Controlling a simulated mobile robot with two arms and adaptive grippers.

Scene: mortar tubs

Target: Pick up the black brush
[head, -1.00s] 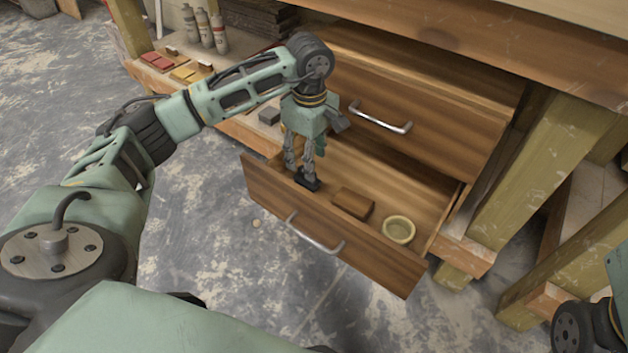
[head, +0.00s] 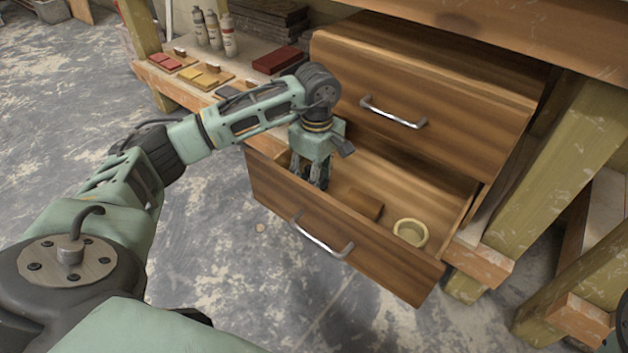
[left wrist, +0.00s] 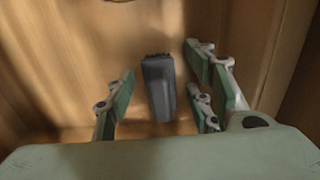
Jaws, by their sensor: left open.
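The black brush (left wrist: 158,90) shows in the left wrist view as a dark grey-black block with a bristly far end. It lies in the open lower drawer (head: 330,232). My left gripper (head: 314,182) reaches down into the left part of this drawer. Its fingers are open, one on the left of the brush and two on the right, with gaps on both sides. In the head view the gripper hides the brush. My right gripper is not in view.
A brown block (head: 363,204) and a cream bowl (head: 410,232) lie in the drawer to the right of the gripper. The closed upper drawer (head: 430,110) is just behind the arm. Bottles (head: 229,36) and coloured blocks (head: 205,77) stand on the shelf at the left.

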